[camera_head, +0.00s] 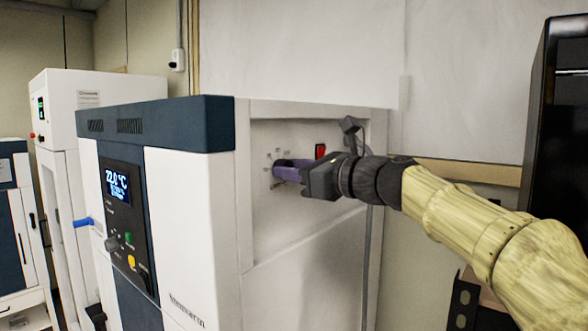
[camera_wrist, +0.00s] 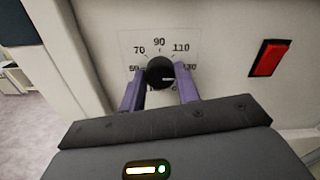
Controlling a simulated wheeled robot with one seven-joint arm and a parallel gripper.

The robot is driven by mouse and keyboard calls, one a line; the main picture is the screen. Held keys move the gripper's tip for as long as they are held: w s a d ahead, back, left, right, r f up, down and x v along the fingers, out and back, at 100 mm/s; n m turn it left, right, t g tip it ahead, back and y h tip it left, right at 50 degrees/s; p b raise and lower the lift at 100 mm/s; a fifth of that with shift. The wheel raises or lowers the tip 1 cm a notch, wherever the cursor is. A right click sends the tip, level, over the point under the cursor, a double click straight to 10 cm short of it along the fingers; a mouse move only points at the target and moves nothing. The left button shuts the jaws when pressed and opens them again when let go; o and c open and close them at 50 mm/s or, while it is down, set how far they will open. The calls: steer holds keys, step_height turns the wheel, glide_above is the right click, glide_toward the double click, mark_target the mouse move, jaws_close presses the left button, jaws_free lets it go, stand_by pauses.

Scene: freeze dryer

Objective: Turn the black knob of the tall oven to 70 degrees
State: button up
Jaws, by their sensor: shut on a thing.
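The black knob (camera_wrist: 160,72) sits on the side panel of the tall white and dark blue oven (camera_head: 195,190). A printed scale (camera_wrist: 158,44) around it reads 70, 90 and 110, with other numbers partly hidden by the fingers. My gripper (camera_wrist: 160,86) has its two purple fingers on either side of the knob and is shut on it. A small light mark shows on the knob's right side. In the head view my gripper (camera_head: 285,172) reaches the recessed side panel from the right, and the knob is mostly hidden by the fingers.
A red switch (camera_wrist: 269,57) is on the panel right of the knob. The oven's front has a display (camera_head: 118,185) reading about 22.0 °C. A grey cable hangs by the panel. A black cabinet (camera_head: 560,120) stands at the right.

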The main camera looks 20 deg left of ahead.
steer(key=shift+w+d, duration=0.1)
steer(key=shift+d, duration=0.05)
steer(key=shift+n+b, duration=0.3)
steer(key=n+b, duration=0.3)
steer(key=n, duration=0.5)
steer(key=n+b, duration=0.4)
steer(key=n, duration=0.5)
steer(key=n+b, duration=0.3)
steer(key=n, duration=0.6)
steer(key=shift+a+f, duration=0.2)
steer(key=shift+f, duration=0.2)
